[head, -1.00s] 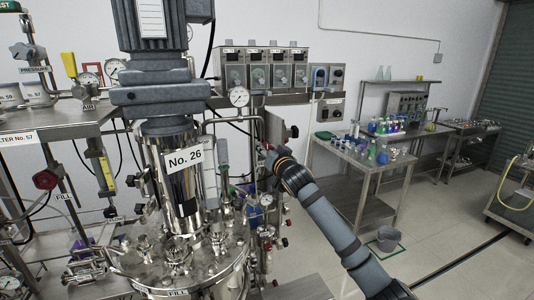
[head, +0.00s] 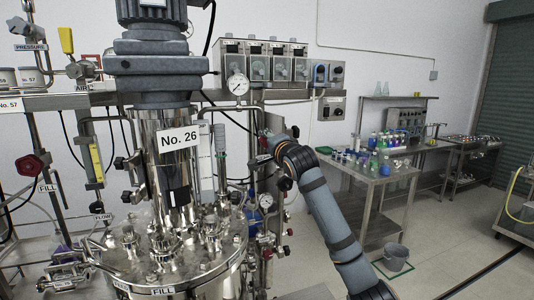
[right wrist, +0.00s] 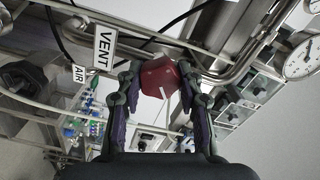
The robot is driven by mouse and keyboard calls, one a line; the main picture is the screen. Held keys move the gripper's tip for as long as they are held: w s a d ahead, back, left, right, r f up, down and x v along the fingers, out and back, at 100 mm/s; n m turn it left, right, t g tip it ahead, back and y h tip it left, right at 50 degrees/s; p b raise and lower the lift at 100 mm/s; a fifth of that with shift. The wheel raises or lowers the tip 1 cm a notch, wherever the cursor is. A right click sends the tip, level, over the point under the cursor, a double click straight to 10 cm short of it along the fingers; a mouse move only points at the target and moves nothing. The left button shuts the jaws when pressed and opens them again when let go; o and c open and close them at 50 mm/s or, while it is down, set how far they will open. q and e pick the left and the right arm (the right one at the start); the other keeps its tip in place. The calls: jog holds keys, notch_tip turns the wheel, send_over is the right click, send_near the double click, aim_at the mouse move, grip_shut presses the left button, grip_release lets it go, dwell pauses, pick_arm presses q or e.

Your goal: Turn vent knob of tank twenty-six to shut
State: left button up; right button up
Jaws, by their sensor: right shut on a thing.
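Tank twenty-six (head: 214,262) stands at left centre in the head view, with a "No. 26" sign (head: 180,138) on its column. My right gripper (head: 264,152) is beside the pipework right of the column. In the right wrist view, its fingers (right wrist: 160,82) are shut on a red faceted knob (right wrist: 158,77), one finger on each side. A "VENT" tag (right wrist: 104,47) hangs beside this knob. A white mark shows on the knob's face. In the head view the knob is too hidden to make out. My left gripper is not in view.
An "AIR" tag (right wrist: 79,74) hangs near a dark knob in the wrist view. A pressure gauge (head: 238,84) and control boxes (head: 262,63) are behind the gripper. Another red knob (head: 27,165) is at far left. Open floor lies at right, with a bucket (head: 396,258).

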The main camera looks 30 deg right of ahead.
jog(key=m+b, duration=0.4)
jog(key=shift+f+b, duration=0.2)
jog(key=shift+b, duration=0.1)
jog(key=shift+r+m+b, duration=0.15)
jog(key=shift+m+b, duration=1.35)
jog(key=shift+m, duration=0.4)
jog(key=o, duration=1.2)
jog(key=shift+v, duration=6)
